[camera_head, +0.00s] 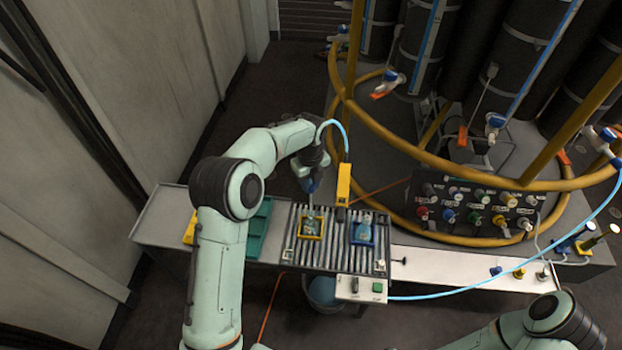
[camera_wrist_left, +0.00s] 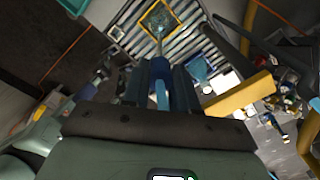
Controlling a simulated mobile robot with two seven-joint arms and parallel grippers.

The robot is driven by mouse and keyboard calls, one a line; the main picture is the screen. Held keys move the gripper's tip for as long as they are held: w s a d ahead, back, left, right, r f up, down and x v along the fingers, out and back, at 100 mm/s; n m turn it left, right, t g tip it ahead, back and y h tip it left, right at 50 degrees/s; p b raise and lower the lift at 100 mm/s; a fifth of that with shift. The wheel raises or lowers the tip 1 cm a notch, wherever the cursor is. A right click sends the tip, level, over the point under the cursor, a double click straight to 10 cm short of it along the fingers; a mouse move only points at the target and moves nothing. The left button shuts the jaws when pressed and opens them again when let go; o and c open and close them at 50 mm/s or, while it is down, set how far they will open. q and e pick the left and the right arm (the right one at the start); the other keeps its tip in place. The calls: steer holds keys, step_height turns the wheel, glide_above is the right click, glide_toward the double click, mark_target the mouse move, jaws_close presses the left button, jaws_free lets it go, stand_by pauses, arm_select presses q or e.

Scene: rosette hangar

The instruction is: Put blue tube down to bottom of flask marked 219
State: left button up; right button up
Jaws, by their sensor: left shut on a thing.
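My left gripper (camera_head: 313,183) is shut on a blue tube (camera_wrist_left: 160,78) and holds it above the roller conveyor. A thin pale lower part of the tube points down toward a flask in a yellow holder (camera_head: 300,232). The yellow holder also shows at the top of the left wrist view (camera_wrist_left: 148,28), with the tube's tip over or in it; I cannot tell how deep. A second flask sits in a blue holder (camera_head: 354,240) to the right. No number is readable on either flask. My right gripper is out of view; only its arm shows at lower right.
A yellow upright block (camera_head: 344,183) stands close right of my left gripper, with a light blue hose (camera_head: 338,124) arching to it. Green and yellow trays (camera_head: 256,232) lie left of the rollers (camera_head: 337,255). A control box (camera_head: 360,289) is in front. Yellow rails ring dark cylinders behind.

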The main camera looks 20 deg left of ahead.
arm_select(q)
steer(key=shift+s+f, duration=0.15)
steer(key=shift+f, duration=0.6)
steer(key=shift+r, duration=0.2)
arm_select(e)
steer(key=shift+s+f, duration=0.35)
arm_select(q)
steer(key=shift+w+f, duration=0.15)
steer(key=shift+w, duration=0.1)
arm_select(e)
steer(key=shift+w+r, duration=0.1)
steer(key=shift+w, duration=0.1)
arm_select(q)
steer(key=shift+f, duration=0.2)
steer(key=shift+f, duration=0.15)
steer(key=shift+s+f, duration=0.1)
steer(key=shift+f, duration=0.7)
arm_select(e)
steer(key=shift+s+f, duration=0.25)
arm_select(q)
steer(key=shift+f, duration=0.15)
